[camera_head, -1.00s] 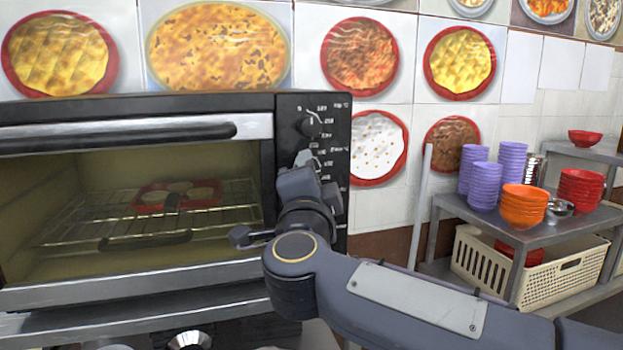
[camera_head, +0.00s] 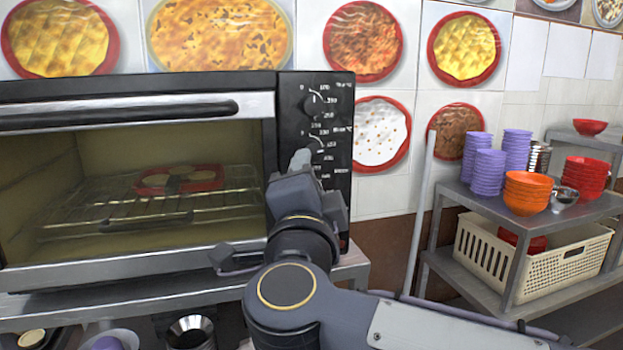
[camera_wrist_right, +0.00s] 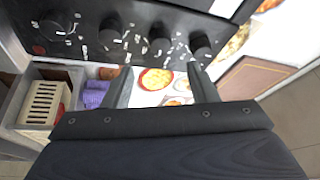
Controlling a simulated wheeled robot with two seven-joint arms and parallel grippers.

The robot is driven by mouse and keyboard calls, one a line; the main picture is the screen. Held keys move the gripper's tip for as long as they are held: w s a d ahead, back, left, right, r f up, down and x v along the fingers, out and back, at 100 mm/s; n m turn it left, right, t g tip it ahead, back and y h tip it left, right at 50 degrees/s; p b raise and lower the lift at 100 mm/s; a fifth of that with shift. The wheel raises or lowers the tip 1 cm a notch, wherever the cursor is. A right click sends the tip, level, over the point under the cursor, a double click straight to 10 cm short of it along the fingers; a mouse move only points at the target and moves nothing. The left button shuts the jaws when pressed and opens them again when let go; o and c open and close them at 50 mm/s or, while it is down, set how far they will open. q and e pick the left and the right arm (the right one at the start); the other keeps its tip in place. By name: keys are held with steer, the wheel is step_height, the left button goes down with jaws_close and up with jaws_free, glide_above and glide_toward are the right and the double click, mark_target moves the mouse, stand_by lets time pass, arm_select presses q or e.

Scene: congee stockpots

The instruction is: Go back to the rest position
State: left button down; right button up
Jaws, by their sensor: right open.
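My right gripper (camera_head: 300,160) is in front of the toaster oven's control panel (camera_head: 338,165) in the head view. It covers part of the lower panel. In the right wrist view the two fingers of my right gripper (camera_wrist_right: 161,85) stand apart with nothing between them. Several dark knobs (camera_wrist_right: 160,40) on the panel show beyond the fingertips, and the fingers look clear of them. In the head view one upper knob (camera_head: 317,104) is in plain sight. My left gripper is not in view.
The oven (camera_head: 130,265) fills the left, with a red dish (camera_head: 180,180) on the wire rack (camera_head: 95,215) inside. A metal shelf (camera_head: 455,193) with purple, orange and red bowls stands at right, a cream basket (camera_head: 540,278) below. The tiled wall is behind.

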steer(key=s+d+f+n+g+y, duration=0.2)
steer(key=d+f+n+y, duration=0.2)
steer(key=d+f+n, duration=0.2)
steer(key=s+d+f+n+g+y, duration=0.2)
steer(key=d+f+n+g+y, duration=0.1)
steer(key=d+f+n+y, duration=0.25)
steer(key=s+d+f+g+h, duration=0.2)
steer(key=s+d+f+g, duration=0.2)
steer(key=s+f, duration=0.5)
steer(key=s+d+f+n+g+h, duration=0.1)
steer(key=s+d+f+g, duration=0.4)
steer(key=f, duration=1)
steer(key=s+d+h, duration=0.1)
steer(key=s, duration=0.2)
steer(key=shift+s+f+g+h, duration=0.25)
steer(key=shift+s+g+h, duration=0.05)
steer(key=shift+s+h, duration=0.05)
steer(key=shift+w+r+n, duration=0.1)
steer(key=shift+n, duration=0.25)
